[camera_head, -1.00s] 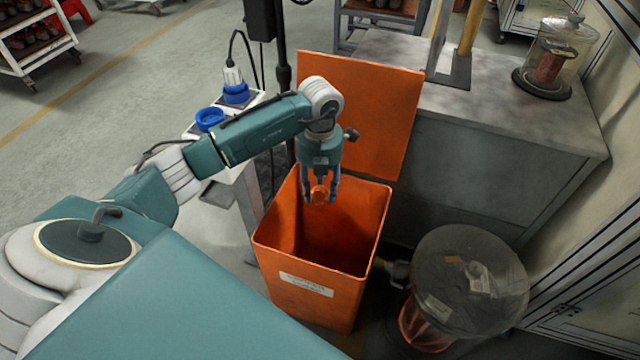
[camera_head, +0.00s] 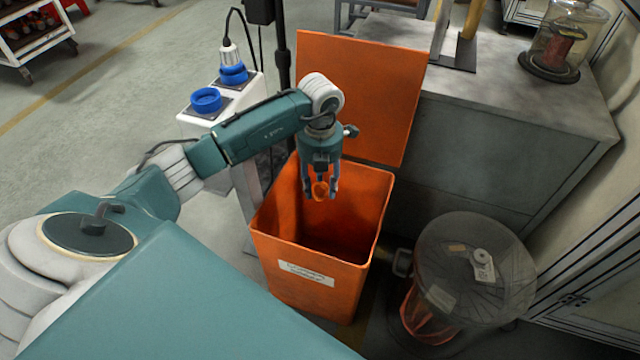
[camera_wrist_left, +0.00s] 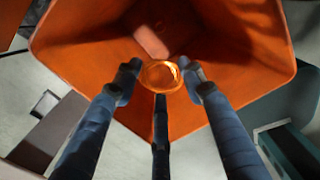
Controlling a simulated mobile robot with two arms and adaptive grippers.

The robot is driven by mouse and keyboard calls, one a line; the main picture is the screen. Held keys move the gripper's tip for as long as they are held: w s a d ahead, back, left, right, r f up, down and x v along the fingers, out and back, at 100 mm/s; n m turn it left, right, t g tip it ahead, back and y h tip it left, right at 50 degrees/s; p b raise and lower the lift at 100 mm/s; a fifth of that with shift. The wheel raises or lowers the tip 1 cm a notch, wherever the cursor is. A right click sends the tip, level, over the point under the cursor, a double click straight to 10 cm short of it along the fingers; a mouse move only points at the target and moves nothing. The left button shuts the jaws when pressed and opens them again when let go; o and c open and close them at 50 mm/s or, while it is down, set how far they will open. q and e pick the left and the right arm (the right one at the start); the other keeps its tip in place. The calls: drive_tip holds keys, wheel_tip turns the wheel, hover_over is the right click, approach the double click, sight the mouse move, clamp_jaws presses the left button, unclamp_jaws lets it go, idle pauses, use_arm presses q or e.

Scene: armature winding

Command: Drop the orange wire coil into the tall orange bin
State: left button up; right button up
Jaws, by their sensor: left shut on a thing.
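The orange wire coil (camera_head: 320,190) is a small ring held between the fingers of my left gripper (camera_head: 320,192). In the left wrist view, the coil (camera_wrist_left: 161,76) sits between the fingertips of my left gripper (camera_wrist_left: 160,80), which is shut on it. The tall orange bin (camera_head: 285,262) stands below with its lid raised at the back. In the head view, the gripper points down over the bin's opening. The wrist view looks into the bin (camera_wrist_left: 80,55), where a pale patch shows beyond the coil. My right gripper is not in view.
The raised orange lid (camera_head: 360,95) stands behind the opening. A grey cabinet (camera_head: 480,120) is behind and to the right. A round clear-topped container (camera_head: 475,265) stands right of the bin. A white stand with blue fittings (camera_head: 207,98) is to the left.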

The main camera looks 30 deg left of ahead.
use_arm(q)
drive_tip(key=shift+f+b, duration=0.3)
drive_tip(key=shift+f, duration=0.55)
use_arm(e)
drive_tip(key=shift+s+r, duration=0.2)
use_arm(q)
drive_tip(key=o, duration=0.9)
drive_tip(key=shift+o, duration=0.2)
drive_tip(key=shift+r, duration=0.1)
wheel_tip(320, 180, up, 12)
